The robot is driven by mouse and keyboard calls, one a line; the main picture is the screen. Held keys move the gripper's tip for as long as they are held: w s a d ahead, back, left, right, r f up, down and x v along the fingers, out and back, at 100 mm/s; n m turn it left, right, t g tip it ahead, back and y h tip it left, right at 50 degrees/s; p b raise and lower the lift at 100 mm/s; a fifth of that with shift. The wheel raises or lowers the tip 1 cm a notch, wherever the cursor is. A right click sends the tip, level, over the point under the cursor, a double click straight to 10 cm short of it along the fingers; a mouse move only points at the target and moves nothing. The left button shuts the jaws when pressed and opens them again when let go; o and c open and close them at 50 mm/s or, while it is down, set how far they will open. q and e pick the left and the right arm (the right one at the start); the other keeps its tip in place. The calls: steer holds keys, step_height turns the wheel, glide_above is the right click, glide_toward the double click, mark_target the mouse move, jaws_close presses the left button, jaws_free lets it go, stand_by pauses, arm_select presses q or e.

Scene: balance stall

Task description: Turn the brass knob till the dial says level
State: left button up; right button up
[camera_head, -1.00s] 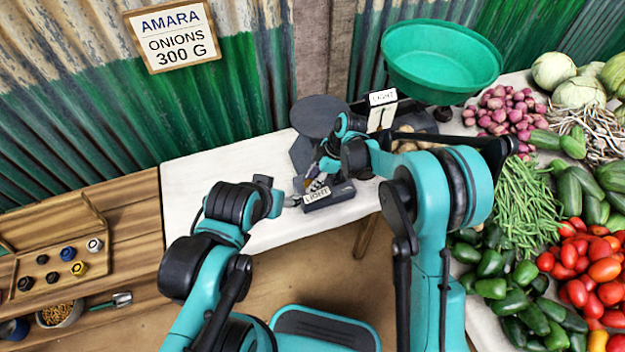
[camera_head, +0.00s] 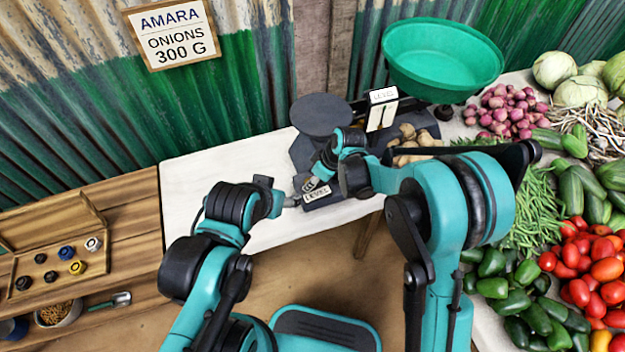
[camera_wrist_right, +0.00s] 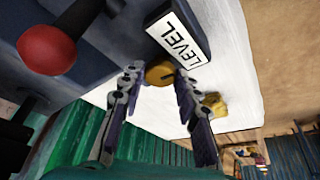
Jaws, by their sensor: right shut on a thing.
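The brass knob (camera_wrist_right: 159,73) shows in the right wrist view, between the fingertips of my right gripper (camera_wrist_right: 158,77), which is shut on it. In the head view my right gripper (camera_head: 316,184) is at the front of the balance scale (camera_head: 303,155), and the knob is hidden there. The dial plate beside the knob reads LEVEL (camera_wrist_right: 178,36); it also reads LEVEL in the head view (camera_head: 317,195).
A green pan (camera_head: 441,60) stands on the scale's right, near ginger-like roots (camera_head: 415,140). A red ball handle (camera_wrist_right: 47,49) and a small yellow piece (camera_wrist_right: 214,105) show in the wrist view. Vegetables fill the right side. The white table (camera_head: 205,190) is clear at left.

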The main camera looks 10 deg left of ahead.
steer(key=shift+s+m+t, duration=0.1)
steer(key=shift+m+t, duration=0.3)
steer(key=shift+m, duration=0.7)
steer(key=o, duration=1.1)
steer(key=shift+o, duration=0.2)
steer(key=v, duration=1.2)
steer(key=shift+a, duration=0.2)
